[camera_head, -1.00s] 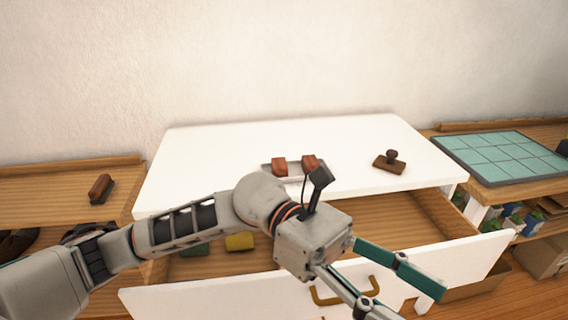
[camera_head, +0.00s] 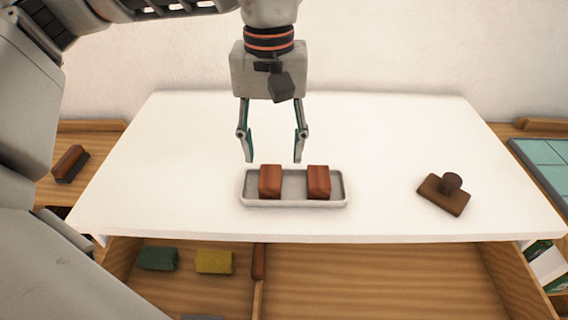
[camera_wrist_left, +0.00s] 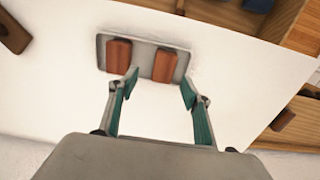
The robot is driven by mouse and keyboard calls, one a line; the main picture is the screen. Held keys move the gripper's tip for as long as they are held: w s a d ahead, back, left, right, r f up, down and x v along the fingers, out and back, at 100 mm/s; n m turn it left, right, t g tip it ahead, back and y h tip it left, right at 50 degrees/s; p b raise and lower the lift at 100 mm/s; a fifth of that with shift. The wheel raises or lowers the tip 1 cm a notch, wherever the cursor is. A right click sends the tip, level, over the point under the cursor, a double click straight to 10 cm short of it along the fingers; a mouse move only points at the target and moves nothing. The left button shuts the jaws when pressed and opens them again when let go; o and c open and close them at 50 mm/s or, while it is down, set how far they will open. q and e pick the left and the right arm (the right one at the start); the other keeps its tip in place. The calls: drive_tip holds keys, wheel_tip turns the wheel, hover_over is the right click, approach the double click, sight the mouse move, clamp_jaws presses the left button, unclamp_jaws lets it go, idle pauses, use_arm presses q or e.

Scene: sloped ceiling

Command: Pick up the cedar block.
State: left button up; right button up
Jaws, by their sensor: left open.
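Two similar reddish-brown wooden blocks, a left one (camera_head: 270,182) and a right one (camera_head: 318,183), lie in a shallow grey tray (camera_head: 294,203) on the white top. I cannot tell which is the cedar block. My left gripper (camera_head: 273,160) points down, open and empty, its fingertips by the tray's far edge, nearer the left block in line. In the left wrist view the open fingers (camera_wrist_left: 160,80) stand short of the tray (camera_wrist_left: 142,70), with the blocks (camera_wrist_left: 118,56) and (camera_wrist_left: 164,65) beyond the tips. My right gripper is not in view.
A brown stamp-like thing with a knob (camera_head: 444,193) stands right of the tray. The open drawer in front holds a green block (camera_head: 158,258), a yellow block (camera_head: 214,261) and a divider. A brown brush-like thing (camera_head: 70,163) lies on the left shelf. The white top (camera_head: 400,140) is otherwise clear.

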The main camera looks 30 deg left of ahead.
sight(270, 174)
use_arm(q)
drive_tip(key=f, duration=0.2)
drive_tip(key=f+b, duration=0.1)
drive_tip(key=f, duration=0.4)
drive_tip(key=shift+s+a+f, duration=0.15)
drive_tip(key=shift+a+f, duration=0.15)
drive_tip(key=shift+a, duration=0.05)
drive_tip(key=c, duration=1.1)
